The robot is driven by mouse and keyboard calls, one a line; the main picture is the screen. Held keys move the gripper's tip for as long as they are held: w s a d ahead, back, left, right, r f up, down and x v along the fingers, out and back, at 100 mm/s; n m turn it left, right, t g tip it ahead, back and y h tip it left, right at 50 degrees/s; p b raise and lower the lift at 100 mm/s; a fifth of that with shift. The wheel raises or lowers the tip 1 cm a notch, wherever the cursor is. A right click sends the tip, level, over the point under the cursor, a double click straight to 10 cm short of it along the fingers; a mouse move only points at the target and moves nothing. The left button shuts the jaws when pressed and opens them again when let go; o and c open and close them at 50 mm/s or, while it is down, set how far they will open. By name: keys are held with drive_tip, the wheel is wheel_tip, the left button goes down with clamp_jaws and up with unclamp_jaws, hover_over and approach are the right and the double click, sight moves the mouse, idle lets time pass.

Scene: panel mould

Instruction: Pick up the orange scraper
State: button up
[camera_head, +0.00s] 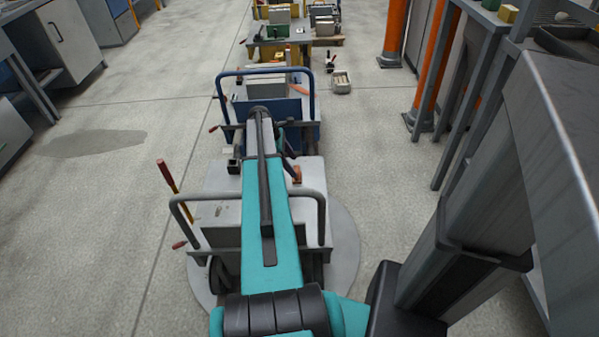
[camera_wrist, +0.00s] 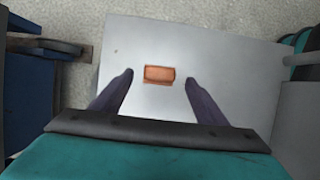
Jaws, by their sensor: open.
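An orange block-like piece, which I take for the orange scraper (camera_wrist: 160,74), lies flat on a light grey top (camera_wrist: 215,42) in the wrist view. My gripper (camera_wrist: 158,79) is open and empty. Its two dark fingers reach toward the piece, one on each side, with a gap on both sides. I cannot tell the height of the fingertips above the top. In the head view a small orange-brown piece (camera_head: 297,174) shows just right of my arm, partly hidden by it.
The light grey top is a cart (camera_head: 225,185) with raised tube handles (camera_head: 322,215). A blue-framed cart (camera_head: 305,105) stands beyond it. A red-and-yellow-handled tool (camera_head: 168,176) stands at the left. Open concrete floor (camera_head: 110,215) lies left; orange posts (camera_head: 396,30) and benches stand right.

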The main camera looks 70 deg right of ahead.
sight(296, 169)
drive_tip(key=shift+b+x, duration=0.45)
drive_tip(key=shift+x, duration=1.8)
drive_tip(key=shift+c, duration=0.2)
drive_tip(key=c, duration=1.1)
